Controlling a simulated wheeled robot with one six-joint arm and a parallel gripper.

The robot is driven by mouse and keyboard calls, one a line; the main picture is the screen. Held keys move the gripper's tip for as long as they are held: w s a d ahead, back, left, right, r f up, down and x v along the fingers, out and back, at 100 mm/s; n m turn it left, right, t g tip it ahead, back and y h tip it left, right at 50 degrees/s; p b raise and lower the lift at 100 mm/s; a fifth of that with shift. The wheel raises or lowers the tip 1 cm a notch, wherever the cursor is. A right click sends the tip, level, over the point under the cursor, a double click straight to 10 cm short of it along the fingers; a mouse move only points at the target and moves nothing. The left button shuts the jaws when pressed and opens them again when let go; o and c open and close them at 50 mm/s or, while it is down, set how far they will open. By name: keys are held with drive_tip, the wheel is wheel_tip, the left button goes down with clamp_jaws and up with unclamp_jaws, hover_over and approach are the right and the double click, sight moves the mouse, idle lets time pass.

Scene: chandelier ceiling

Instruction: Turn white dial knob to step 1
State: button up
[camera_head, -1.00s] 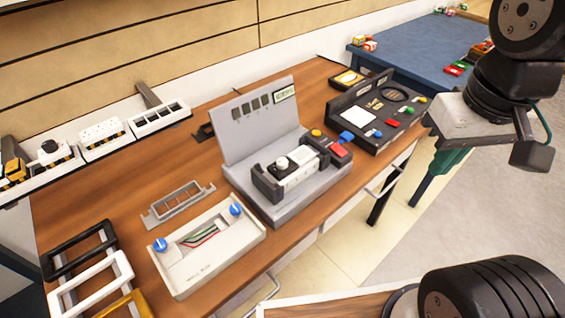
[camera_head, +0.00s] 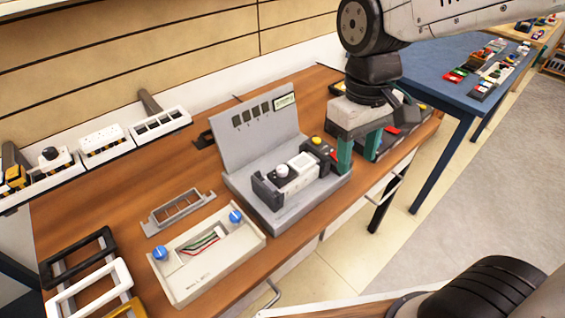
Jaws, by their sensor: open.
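The white dial knob (camera_head: 282,170) stands on the left end of a small module in the grey fixture (camera_head: 252,139) on the wooden table. The knob's pointing direction is too small to read. My gripper (camera_head: 358,166) hangs to the right of the knob, with its two green fingers pointing down and apart. It is empty and covers the fixture's right end and part of the black panel behind. The fingertips are apart from the knob.
A white box (camera_head: 207,261) with two blue knobs sits front left. An empty grey frame (camera_head: 178,211) lies behind it. Several coloured frames (camera_head: 80,250) lie at far left. White trays (camera_head: 104,141) line the wall. A blue table (camera_head: 440,70) stands at right.

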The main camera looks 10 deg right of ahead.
sight(282, 168)
drive_tip(key=w+a+f+n, duration=0.1)
drive_tip(key=w+a+n, duration=0.1)
drive_tip(key=w+a, duration=0.1)
drive_tip(key=w+a+f+n, duration=0.1)
drive_tip(key=w+a+f, duration=0.1)
drive_tip(key=w+a, duration=0.2)
drive_tip(key=w+a+f+n+t, duration=0.1)
drive_tip(key=w+a+n, duration=0.1)
drive_tip(key=w+a, duration=0.1)
drive_tip(key=shift+w+a+f+n, duration=0.15)
drive_tip(key=shift+a, duration=0.3)
drive_tip(key=shift+w+a+f+n, duration=0.15)
drive_tip(key=shift+a, duration=0.25)
drive_tip(key=shift+n, duration=0.3)
wheel_tip(282, 168, down, 8)
drive_tip(key=shift+r, duration=0.15)
clamp_jaws()
